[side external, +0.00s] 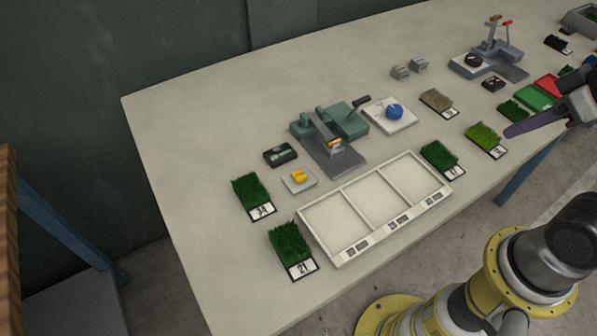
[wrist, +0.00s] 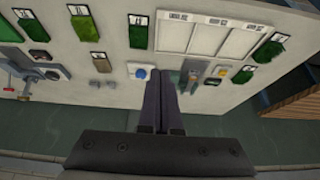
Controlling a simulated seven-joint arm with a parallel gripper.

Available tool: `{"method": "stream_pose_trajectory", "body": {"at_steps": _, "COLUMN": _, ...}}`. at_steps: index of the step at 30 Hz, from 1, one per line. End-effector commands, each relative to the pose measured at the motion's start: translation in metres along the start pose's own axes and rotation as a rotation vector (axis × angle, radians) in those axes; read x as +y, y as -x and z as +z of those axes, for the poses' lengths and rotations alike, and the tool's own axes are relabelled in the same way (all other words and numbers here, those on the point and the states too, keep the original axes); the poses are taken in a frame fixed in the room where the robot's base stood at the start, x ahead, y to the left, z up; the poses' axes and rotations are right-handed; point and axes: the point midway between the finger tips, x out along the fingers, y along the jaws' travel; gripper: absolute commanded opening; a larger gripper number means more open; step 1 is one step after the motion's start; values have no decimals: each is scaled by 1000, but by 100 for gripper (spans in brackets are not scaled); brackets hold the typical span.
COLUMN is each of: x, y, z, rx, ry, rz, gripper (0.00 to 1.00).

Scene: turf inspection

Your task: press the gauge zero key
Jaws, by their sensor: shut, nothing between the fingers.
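My gripper (side external: 511,131) is shut and empty, held above the right part of the table in the side view. In the wrist view its fingers (wrist: 161,84) lie together, pointing toward the table. A small dark box with a green display (side external: 280,154) sits beside the green lever device (side external: 328,138), well left of my gripper. Another small dark box with reddish spots (side external: 493,84) lies by the grey device (side external: 486,62), beyond my gripper. I cannot tell which box is the gauge, and no zero key can be made out.
A white three-compartment tray (side external: 452,183) lies at the front edge. Numbered turf pieces (side external: 251,189) surround it.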

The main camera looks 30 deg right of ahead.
Motion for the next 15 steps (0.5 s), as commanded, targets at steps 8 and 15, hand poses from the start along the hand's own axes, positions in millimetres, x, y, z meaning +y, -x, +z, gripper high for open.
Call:
{"method": "stream_pose_trajectory", "body": {"at_steps": 8, "x": -6, "y": 1, "z": -16, "rx": 75, "ry": 151, "rz": -20, "gripper": 0}}
{"method": "stream_pose_trajectory", "body": {"at_steps": 15, "x": -36, "y": 14, "z": -88, "rx": 359, "ry": 387, "rz": -96, "gripper": 0}}
